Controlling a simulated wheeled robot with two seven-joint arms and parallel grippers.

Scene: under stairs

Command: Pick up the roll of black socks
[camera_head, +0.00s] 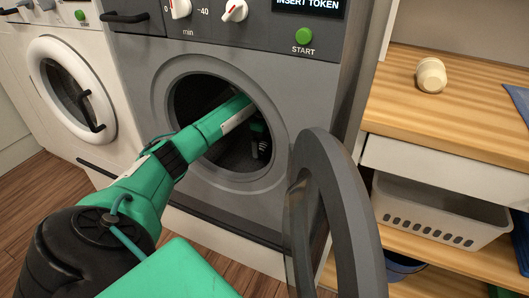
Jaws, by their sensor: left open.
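My left arm reaches from the lower left through the open round door of the grey washing machine (228,180). My left gripper (262,148) is inside the dark drum, toward its right side, and is open. It is small and shaded, and I cannot see anything between its fingers. I cannot make out the roll of black socks; the drum's inside is very dark and my forearm covers part of it. My right gripper is not in view.
The washer's grey door (348,215) stands swung open to the right of the opening. A white washer (68,90) with its door shut is at left. At right, a wooden shelf (450,112) holds a small cream roll-like object (431,75); a white basket (438,212) sits below.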

